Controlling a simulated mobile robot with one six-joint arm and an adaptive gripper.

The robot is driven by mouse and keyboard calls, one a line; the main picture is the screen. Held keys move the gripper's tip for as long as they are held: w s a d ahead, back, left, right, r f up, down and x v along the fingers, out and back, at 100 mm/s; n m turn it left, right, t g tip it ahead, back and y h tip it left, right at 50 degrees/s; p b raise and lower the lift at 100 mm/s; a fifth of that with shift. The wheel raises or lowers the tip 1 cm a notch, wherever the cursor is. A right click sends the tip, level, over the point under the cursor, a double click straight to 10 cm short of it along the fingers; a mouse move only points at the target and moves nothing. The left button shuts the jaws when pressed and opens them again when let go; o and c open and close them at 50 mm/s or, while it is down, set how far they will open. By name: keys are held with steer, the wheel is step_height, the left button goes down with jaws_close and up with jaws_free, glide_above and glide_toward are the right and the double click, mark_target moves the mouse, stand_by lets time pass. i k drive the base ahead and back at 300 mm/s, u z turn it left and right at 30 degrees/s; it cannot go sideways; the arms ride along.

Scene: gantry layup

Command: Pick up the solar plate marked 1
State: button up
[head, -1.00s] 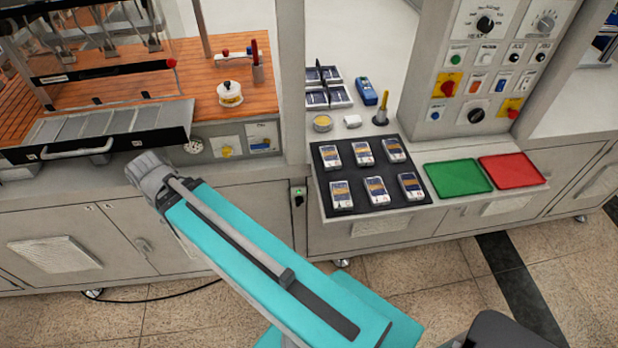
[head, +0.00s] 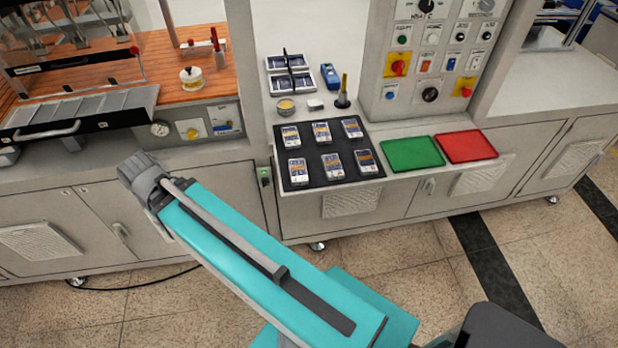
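Several small white plates with dark and yellow faces lie in two rows on a black mat (head: 376,178) at the front edge of the bench. One is the front left plate (head: 298,169), another the back left plate (head: 290,137). Their marks are too small to read, so I cannot tell which is marked 1. My gripper is not in view.
A green tray (head: 412,153) and a red tray (head: 466,146) lie right of the mat. A blue device (head: 330,76), a round tin (head: 285,107) and a yellow-handled tool (head: 343,92) stand behind it. A control panel (head: 440,60) rises behind the trays. Floor before the cabinets is clear.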

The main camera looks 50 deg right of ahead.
mark_target(297, 167)
steer(key=z, duration=1.45)
steer(key=i, duration=0.25)
steer(key=u, duration=0.05)
steer(key=k, duration=0.5)
